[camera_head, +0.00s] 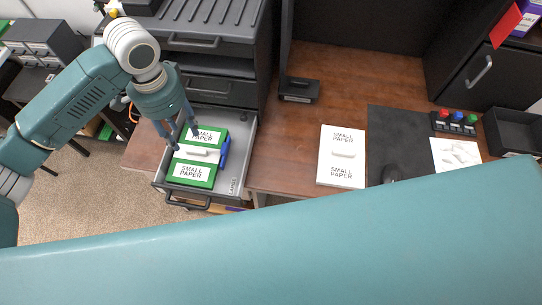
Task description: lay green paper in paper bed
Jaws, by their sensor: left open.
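The green paper (194,171) is a green pack with two white "SMALL PAPER" labels and a pale raised handle across its middle. It lies in an open grey drawer (234,187), which I take to be the paper bed, below a dark cabinet. My left gripper (183,143) is open, its fingers pointing down over the far part of the green pack. I cannot tell whether the fingers touch it. A blue piece (224,150) stands along the right side of the pack. My right gripper is not in view.
A white "SMALL PAPER" pack (341,157) lies on the wooden desk (285,150). A dark mat (396,135) with a mouse (391,173) is to its right. A black box (299,90) sits behind. My own teal body part crosses the bottom.

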